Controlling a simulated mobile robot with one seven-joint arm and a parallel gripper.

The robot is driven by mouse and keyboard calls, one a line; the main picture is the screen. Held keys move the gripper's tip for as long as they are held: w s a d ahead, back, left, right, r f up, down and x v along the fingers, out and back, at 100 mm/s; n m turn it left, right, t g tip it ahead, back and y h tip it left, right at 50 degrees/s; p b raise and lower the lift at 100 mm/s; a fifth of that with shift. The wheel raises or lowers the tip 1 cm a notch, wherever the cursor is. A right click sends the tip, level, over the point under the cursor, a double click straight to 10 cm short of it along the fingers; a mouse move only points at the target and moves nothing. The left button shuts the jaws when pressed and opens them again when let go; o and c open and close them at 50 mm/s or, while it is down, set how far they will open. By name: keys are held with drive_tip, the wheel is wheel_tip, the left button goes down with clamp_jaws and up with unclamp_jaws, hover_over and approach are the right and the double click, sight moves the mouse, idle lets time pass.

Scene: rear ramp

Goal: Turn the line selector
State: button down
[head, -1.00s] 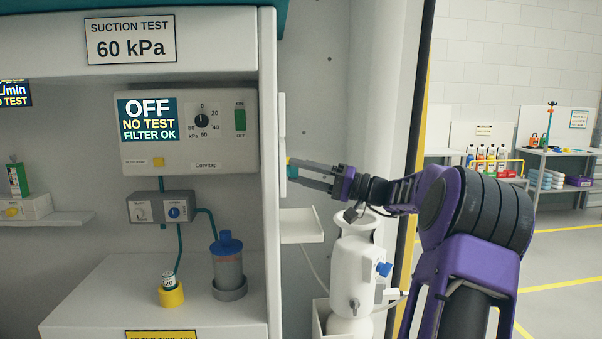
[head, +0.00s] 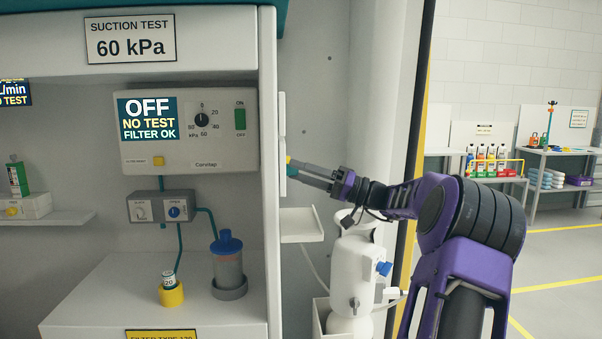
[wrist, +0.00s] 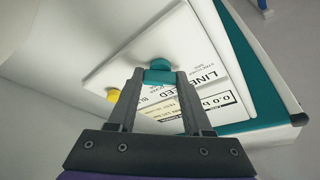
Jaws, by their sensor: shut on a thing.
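The line selector is a teal knob (wrist: 159,65) on a white panel (wrist: 110,67) lettered "LINE" and "FEED" in the wrist view. My gripper (wrist: 160,77) is shut on this knob, one finger on each side. In the head view my gripper (head: 297,168) reaches left to the panel (head: 282,135), which shows nearly edge-on on the cabinet's side post. The selector cannot be made out there. A yellow knob (wrist: 113,95) sits left of the selector in the wrist view. Parts of the panel's print are hidden behind my fingers.
A small white tray (head: 301,238) sticks out below my gripper. A white cylinder (head: 355,250) with a blue knob stands under my forearm. The suction unit (head: 220,155), its display reading OFF, is inside the cabinet to the left. Open floor lies at right.

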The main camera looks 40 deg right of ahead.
drive_tip(key=shift+c, duration=1.6)
unclamp_jaws()
drive_tip(key=v, duration=1.7)
drive_tip(key=shift+s+d+p, duration=0.2)
drive_tip(key=shift+d+p, duration=0.05)
drive_tip(key=shift+p, duration=0.15)
